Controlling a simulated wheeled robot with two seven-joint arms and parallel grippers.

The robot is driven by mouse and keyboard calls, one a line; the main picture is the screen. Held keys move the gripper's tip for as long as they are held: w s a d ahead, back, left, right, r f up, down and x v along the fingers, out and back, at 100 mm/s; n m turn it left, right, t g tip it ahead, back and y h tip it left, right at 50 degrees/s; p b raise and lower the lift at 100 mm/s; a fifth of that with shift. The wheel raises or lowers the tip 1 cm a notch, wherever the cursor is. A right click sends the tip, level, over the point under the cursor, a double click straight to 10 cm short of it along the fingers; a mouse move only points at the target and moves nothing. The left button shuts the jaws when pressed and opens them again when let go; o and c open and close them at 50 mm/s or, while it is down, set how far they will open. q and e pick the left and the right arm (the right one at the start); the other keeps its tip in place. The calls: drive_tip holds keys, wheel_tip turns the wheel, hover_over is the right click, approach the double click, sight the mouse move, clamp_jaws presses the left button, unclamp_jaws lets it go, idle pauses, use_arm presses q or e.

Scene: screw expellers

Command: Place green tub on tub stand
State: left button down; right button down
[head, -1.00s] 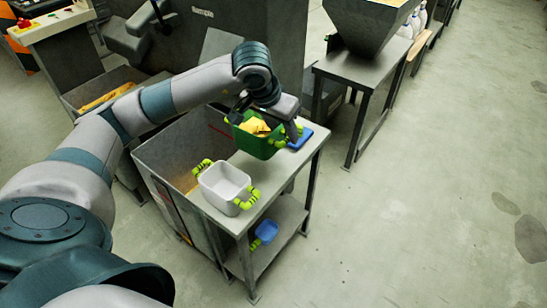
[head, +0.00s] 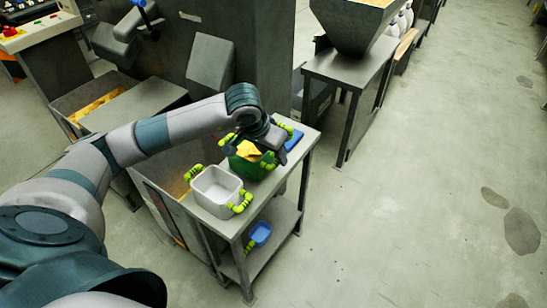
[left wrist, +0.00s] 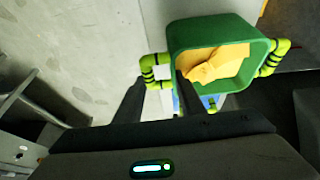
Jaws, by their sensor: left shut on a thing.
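The green tub (head: 246,168) holds yellow stuff and has yellow-green handles. In the head view it is at the top of the grey metal tub stand (head: 228,224), behind a white tub (head: 216,186). I cannot tell whether it touches the stand top. My left gripper (head: 272,160) is at the tub's right side, shut on a handle and partly covering the tub. In the left wrist view, the gripper's dark fingers (left wrist: 160,95) are on either side of the near handle, and the green tub (left wrist: 220,30) looks fairly level. My right gripper is not in view.
A blue tub or lid (head: 293,139) lies at the stand's far right corner. Another blue tub (head: 260,233) is on the lower shelf. A large grey machine (head: 255,60) stands behind, and a hopper table (head: 350,68) to the right. Floor at right is clear.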

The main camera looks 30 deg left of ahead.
use_arm(q)
drive_tip(key=shift+f, duration=0.55)
drive_tip(key=shift+s+f, duration=0.1)
drive_tip(key=shift+f, duration=0.2)
drive_tip(key=c, duration=1.6)
unclamp_jaws()
drive_tip(key=o, duration=0.4)
drive_tip(key=shift+f, duration=0.1)
drive_tip(key=shift+o, duration=0.2)
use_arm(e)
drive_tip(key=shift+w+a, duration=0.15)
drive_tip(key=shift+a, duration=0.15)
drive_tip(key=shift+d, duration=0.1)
